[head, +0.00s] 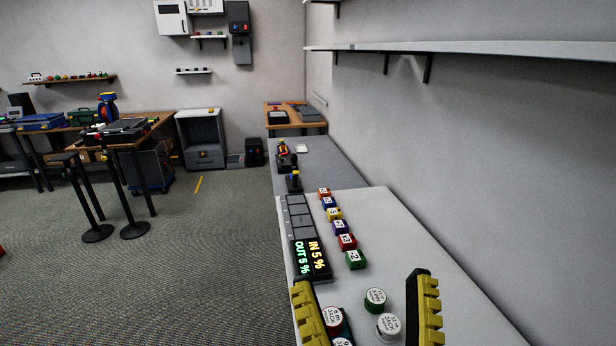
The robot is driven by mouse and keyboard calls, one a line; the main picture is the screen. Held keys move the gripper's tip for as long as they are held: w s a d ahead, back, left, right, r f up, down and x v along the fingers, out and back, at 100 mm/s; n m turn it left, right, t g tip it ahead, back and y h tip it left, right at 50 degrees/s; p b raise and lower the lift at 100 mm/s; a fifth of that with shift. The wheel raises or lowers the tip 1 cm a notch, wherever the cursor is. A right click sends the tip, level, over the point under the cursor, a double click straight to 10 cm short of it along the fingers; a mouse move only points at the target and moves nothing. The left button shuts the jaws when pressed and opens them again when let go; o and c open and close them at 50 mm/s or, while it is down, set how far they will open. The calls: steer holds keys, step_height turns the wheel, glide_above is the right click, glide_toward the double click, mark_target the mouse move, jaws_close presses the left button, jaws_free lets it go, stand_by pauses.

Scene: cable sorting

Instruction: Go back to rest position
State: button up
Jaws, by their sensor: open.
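My gripper (366,312) shows at the bottom of the head view, with two yellow and black ridged fingers spread wide apart. It is open, and nothing is clamped between the fingers. Another white-topped piece is cut off at the bottom edge. The height of the fingers above the bench is hard to tell.
Several coloured labelled blocks (346,242) stand in a row on the bench beside a grey compartment tray (298,217). A display (310,258) reads IN 5 % and OUT 5 %. A wall shelf (480,47) hangs at the upper right.

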step_height(320, 180, up, 34)
steer(key=p, duration=3)
steer(key=shift+f, duration=0.1)
